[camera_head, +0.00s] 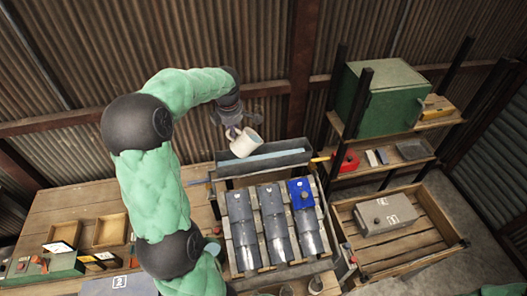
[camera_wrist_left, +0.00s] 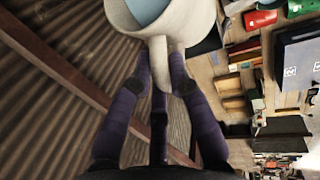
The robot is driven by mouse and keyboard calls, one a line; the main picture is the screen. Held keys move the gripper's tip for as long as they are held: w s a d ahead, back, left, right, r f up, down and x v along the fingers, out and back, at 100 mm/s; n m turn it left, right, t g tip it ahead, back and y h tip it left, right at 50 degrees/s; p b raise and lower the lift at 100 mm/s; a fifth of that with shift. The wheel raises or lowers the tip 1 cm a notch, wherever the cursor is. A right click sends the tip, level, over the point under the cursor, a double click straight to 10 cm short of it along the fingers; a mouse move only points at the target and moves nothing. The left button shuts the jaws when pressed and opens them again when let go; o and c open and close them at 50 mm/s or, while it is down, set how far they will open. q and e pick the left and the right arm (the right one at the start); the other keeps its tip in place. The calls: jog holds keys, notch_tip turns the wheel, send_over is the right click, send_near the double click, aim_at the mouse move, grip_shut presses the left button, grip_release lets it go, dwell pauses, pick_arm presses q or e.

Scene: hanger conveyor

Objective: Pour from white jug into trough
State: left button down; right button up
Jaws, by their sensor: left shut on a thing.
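The white jug (camera_head: 245,142) is tilted above the grey trough (camera_head: 300,157) in the head view. A pale blue strip lies inside the trough. My left gripper (camera_head: 232,131) is shut on the jug, at its handle. In the left wrist view, the jug (camera_wrist_left: 200,22) fills the top with pale blue inside it, and the gripper's fingers (camera_wrist_left: 163,80) close around the handle. I cannot tell whether any liquid is leaving the jug. My right gripper is not in view.
Grey metal boxes (camera_head: 240,222) and one with a blue top (camera_head: 301,193) stand in front of the trough. A green cabinet (camera_head: 385,95) and a red box (camera_head: 346,160) are on shelves to the right. A wooden crate (camera_head: 440,212) holds a grey case. A corrugated wall (camera_head: 130,40) rises behind.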

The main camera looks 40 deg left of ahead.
aim_at(243, 132)
pick_arm(q)
jog(key=shift+w+d+r+g+y, duration=0.2)
jog(key=shift+w+d+g+y, duration=0.1)
jog(key=shift+g+y, duration=0.1)
dwell(0.3)
jog(key=shift+w+d+g+y, duration=0.2)
jog(key=shift+w+g+y, duration=0.1)
jog(key=shift+g+y, duration=0.1)
jog(key=shift+r, duration=0.1)
dwell(0.6)
jog(key=shift+w+d+g+y, duration=0.3)
jog(key=shift+g+y, duration=0.1)
jog(key=shift+g, duration=0.1)
jog(key=shift+w+d+m, duration=0.1)
jog(key=shift+m, duration=0.2)
dwell(0.4)
jog(key=shift+w+d+g+y, duration=0.25)
jog(key=shift+w+g+y, duration=0.05)
jog(key=shift+g, duration=0.1)
